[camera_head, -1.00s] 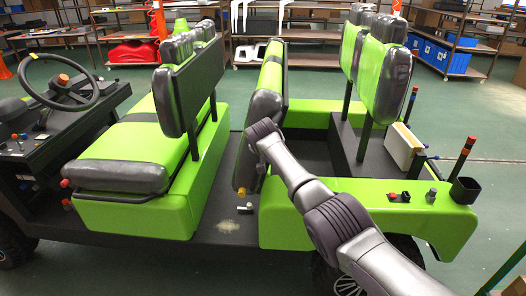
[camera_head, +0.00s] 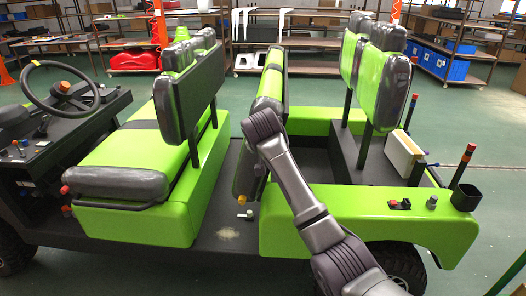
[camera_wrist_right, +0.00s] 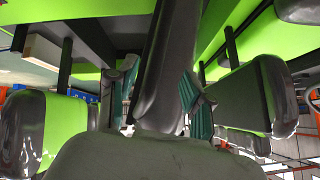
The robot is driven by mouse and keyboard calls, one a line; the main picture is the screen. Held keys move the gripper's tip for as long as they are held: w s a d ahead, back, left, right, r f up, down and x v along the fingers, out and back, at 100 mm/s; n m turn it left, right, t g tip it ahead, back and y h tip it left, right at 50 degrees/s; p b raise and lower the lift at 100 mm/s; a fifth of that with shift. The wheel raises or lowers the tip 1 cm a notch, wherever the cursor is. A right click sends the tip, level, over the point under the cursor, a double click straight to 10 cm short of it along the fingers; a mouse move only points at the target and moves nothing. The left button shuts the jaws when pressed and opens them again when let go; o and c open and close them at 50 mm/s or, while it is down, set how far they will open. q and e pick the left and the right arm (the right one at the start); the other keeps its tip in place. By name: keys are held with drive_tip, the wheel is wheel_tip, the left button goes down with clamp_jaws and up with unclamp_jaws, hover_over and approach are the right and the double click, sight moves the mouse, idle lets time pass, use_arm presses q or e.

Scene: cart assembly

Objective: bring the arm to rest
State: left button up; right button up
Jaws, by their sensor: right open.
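My right arm comes in from the bottom right of the head view, over the side of the green and dark cart (camera_head: 345,210). Its wrist end is beside the middle seat back (camera_head: 271,82), and the gripper itself is hidden there. In the right wrist view my right gripper (camera_wrist_right: 157,95) shows two teal-padded fingers spread apart. A dark padded edge (camera_wrist_right: 168,60), seemingly of a seat, lies between them in the picture. I cannot tell whether the fingers touch it. My left gripper is not in view.
The front seat back (camera_head: 200,90) and rear seat backs (camera_head: 378,85) stand on either side of the wrist. A white box (camera_head: 403,155) and upright handles are at the cart's rear. Shelves with blue bins (camera_head: 440,62) stand behind, with open floor between.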

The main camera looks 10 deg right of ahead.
drive_tip(key=shift+s+r, duration=0.2)
drive_tip(key=shift+s, duration=0.05)
drive_tip(key=s+d+f+n+g+b, duration=0.1)
drive_tip(key=s+f, duration=0.3)
drive_tip(key=f, duration=0.9)
drive_tip(key=s+d+f+n+g+y, duration=0.15)
drive_tip(key=s+f, duration=0.25)
drive_tip(key=f, duration=0.9)
drive_tip(key=s+f+n+g+b, duration=0.15)
drive_tip(key=s+f, duration=0.25)
drive_tip(key=f, duration=0.9)
drive_tip(key=s+d+f+n+g, duration=0.1)
drive_tip(key=s+d+f+n, duration=0.1)
drive_tip(key=s+f, duration=1.6)
drive_tip(key=s+d+f+n+g, duration=0.1)
drive_tip(key=s+f, duration=0.3)
drive_tip(key=s, duration=0.8)
drive_tip(key=s+d+f+n, duration=0.1)
drive_tip(key=s+f, duration=0.3)
drive_tip(key=s, duration=0.7)
drive_tip(key=s+d+f+n+g+b, duration=0.1)
drive_tip(key=s+f, duration=0.3)
drive_tip(key=s, duration=0.8)
drive_tip(key=shift+s+d+f+g, duration=0.3)
drive_tip(key=shift+s+d+f, duration=0.05)
drive_tip(key=shift+d, duration=0.45)
